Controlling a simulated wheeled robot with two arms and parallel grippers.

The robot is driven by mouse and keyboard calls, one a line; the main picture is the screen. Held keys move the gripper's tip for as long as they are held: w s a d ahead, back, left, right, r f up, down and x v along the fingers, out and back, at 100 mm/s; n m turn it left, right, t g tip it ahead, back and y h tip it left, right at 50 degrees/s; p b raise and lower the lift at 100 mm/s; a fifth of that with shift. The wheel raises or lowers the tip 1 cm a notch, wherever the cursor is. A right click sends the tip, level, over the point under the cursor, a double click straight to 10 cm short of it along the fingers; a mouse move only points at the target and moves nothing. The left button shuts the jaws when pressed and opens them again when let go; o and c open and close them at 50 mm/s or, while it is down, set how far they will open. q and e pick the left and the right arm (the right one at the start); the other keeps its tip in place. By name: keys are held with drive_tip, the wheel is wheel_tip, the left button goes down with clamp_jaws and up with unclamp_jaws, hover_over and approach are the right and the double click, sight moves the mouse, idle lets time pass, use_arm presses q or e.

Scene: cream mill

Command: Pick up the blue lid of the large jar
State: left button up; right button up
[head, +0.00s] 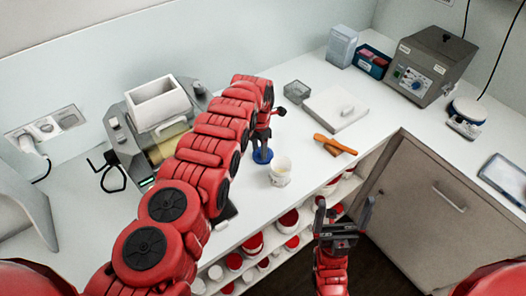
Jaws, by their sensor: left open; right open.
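The blue lid (262,157) lies on the white counter, just left of and behind a white jar (280,174). The jar stands upright without a lid on it, and its cream-coloured top shows. My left gripper (262,147) points down directly over the blue lid, with its jaws open. It hides part of the lid, and I cannot tell whether the fingers touch it. My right gripper (343,214) is open and empty, in front of the counter's edge near the shelves.
An orange-handled tool (335,144) and a white slab with a knob (338,108) lie to the right. A clear box (297,92) stands behind. A machine with a white hopper (158,104) stands left. Open shelves (262,250) below hold several red-lidded jars.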

use_arm(q)
drive_tip(key=shift+f, duration=0.4)
clamp_jaws()
drive_tip(key=shift+r, duration=0.15)
